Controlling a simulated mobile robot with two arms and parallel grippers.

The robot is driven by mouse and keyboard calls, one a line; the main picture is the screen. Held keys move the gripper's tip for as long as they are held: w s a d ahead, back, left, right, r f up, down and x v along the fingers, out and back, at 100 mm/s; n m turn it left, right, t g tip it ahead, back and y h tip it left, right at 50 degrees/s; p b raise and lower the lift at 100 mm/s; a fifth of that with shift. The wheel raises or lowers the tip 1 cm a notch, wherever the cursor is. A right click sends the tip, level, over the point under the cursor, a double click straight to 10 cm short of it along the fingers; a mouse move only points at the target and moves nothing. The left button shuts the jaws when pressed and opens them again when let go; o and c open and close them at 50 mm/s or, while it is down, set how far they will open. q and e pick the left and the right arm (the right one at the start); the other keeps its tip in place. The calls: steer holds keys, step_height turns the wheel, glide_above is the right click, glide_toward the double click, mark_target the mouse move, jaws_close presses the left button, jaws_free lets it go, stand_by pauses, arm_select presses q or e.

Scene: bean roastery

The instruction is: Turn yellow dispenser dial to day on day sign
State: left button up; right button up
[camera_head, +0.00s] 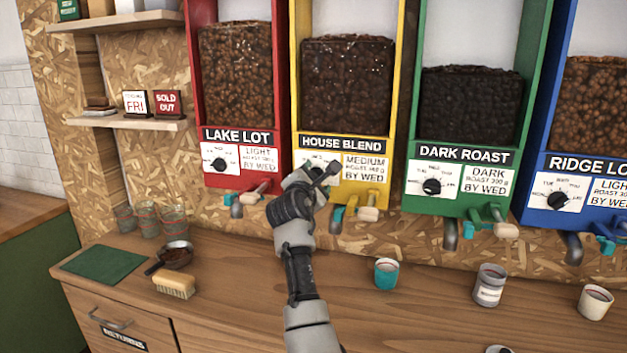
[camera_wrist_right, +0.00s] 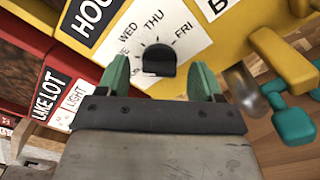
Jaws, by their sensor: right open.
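The yellow dispenser (camera_head: 295,85), labelled HOUSE BLEND, hangs between the red and green ones. In the head view its dial is hidden behind my right gripper (camera_head: 327,172). In the wrist view the black dial (camera_wrist_right: 158,58) sits on a white plate with WED, THU and FRI readable. My right gripper (camera_wrist_right: 160,78) is open, with its green fingertips on either side of the dial's lower part and gaps showing. I cannot tell where the dial points. The day sign (camera_head: 135,103) stands on the lower left shelf and reads FRI. My left gripper is not in view.
A red dispenser (camera_head: 240,182) is close on the left, a green one (camera_head: 460,205) on the right, then a blue one (camera_head: 570,220). Spouts and teal levers stick out below. Cups, a brush (camera_head: 175,286) and a scoop (camera_head: 176,254) are on the wooden counter (camera_head: 240,300).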

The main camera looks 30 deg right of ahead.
steer(key=c, duration=0.9)
steer(key=shift+m, duration=0.3)
steer(key=shift+w+a+f+m+b, duration=0.15)
steer(key=shift+m+b, duration=1.6)
steer(key=shift+m, duration=2.15)
steer(key=shift+s+d+f+m+b, duration=0.1)
steer(key=shift+f+m+b, duration=0.2)
steer(key=shift+m+b, duration=2.55)
steer(key=shift+w+a+f+m+b, duration=0.15)
steer(key=shift+m+b, duration=0.55)
steer(key=shift+m, duration=4.25)
steer(key=o, duration=0.9)
steer(key=shift+s+r, duration=0.1)
